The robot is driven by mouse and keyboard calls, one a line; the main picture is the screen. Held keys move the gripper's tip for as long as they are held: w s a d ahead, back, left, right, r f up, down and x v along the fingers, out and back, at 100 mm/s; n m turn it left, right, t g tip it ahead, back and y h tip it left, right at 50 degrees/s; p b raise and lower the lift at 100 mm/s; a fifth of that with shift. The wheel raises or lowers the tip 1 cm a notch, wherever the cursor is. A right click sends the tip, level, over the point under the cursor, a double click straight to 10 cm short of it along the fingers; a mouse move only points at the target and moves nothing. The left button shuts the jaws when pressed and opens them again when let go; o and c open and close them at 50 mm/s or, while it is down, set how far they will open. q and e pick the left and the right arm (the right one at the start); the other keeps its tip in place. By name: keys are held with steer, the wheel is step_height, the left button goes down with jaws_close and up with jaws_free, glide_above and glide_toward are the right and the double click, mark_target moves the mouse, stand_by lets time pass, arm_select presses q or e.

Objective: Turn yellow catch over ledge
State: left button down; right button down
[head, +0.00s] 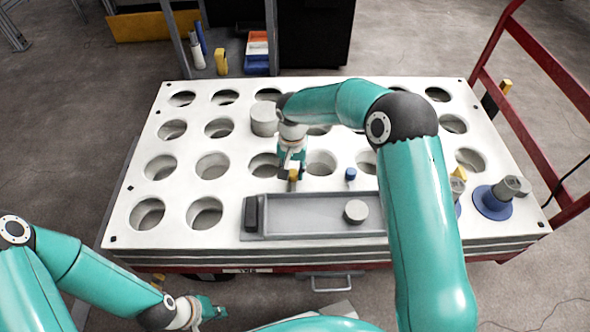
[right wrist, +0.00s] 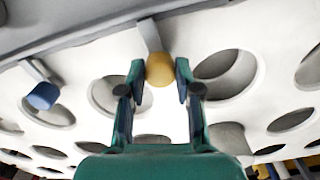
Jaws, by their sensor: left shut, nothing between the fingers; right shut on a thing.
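The yellow catch (right wrist: 160,69) is a round yellow knob on a short grey bar beside the grey tray's edge (right wrist: 80,30). In the head view the yellow catch (head: 293,175) shows just beyond the tray's far rim, partly hidden by my gripper. My right gripper (head: 291,168) is shut on the yellow knob, with one finger on each side in the right wrist view (right wrist: 160,72). Whether the bar overlaps the ledge is hard to tell. My left gripper (head: 212,312) is shut and empty, low in front of the table.
A blue catch (head: 351,174) stands right of the yellow one. The grey tray (head: 300,228) holds a dark block (head: 250,213) and a grey cylinder (head: 356,211). The white table (head: 130,190) has many round holes. A blue-based post (head: 492,203) stands at right; a red rail (head: 545,65) is beyond.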

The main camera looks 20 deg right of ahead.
mark_target(293, 172)
steer(key=shift+w+r, duration=0.1)
steer(key=shift+w, duration=0.05)
steer(key=c, duration=1)
jaws_free()
steer(key=shift+d, duration=0.1)
steer(key=shift+o, duration=1)
step_height(293, 172, up, 12)
